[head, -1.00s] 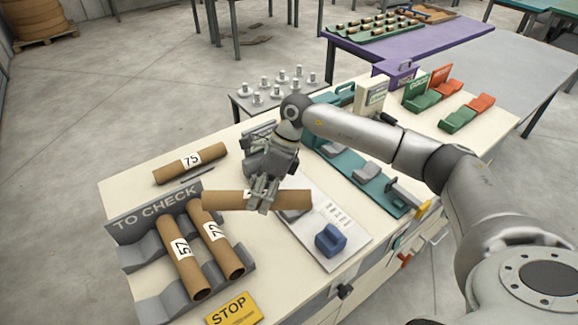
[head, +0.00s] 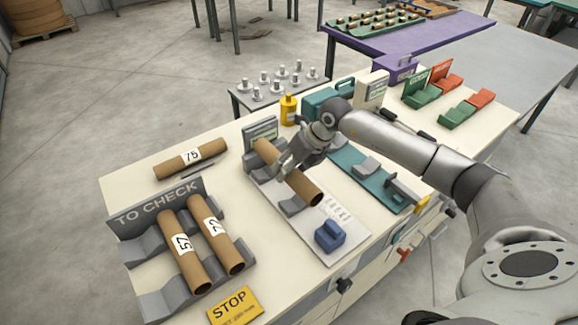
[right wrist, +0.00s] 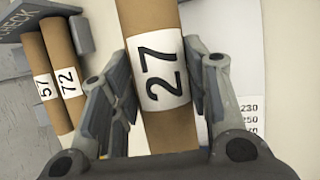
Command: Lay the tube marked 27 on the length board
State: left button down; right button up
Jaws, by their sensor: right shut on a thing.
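My right gripper (head: 290,168) is shut on the brown tube marked 27 (head: 310,191). In the right wrist view the label 27 on the tube (right wrist: 160,72) sits between the two fingers (right wrist: 158,100). The tube lies lengthwise over the grey cradles (head: 292,206) of the white board with printed numbers (head: 350,226), which looks like the length board. I cannot tell if it touches the cradles. A blue block (head: 330,237) stands on the board's near end. My left gripper is not in view.
Tubes 57 (head: 184,250) and 72 (head: 216,233) lie in the grey TO CHECK rack (head: 150,243). Tube 75 (head: 191,159) lies behind it. A teal fixture (head: 347,158) is right of the board.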

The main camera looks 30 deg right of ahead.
notch_tip(320, 180, down, 7)
jog(key=b, duration=0.4)
jog(key=shift+b, duration=0.3)
jog(key=shift+s+a+f, duration=0.1)
jog(key=shift+s+f, duration=0.25)
jog(key=o, duration=1.1)
jog(key=shift+w+f, duration=0.2)
jog(key=shift+w, duration=0.05)
jog(key=shift+r, duration=0.15)
jog(key=shift+d+r, duration=0.2)
jog(key=shift+d+r, duration=0.1)
jog(key=shift+r, duration=0.2)
jog(key=v, duration=1.1)
jog(key=shift+s+r, duration=0.1)
jog(key=shift+s, duration=0.1)
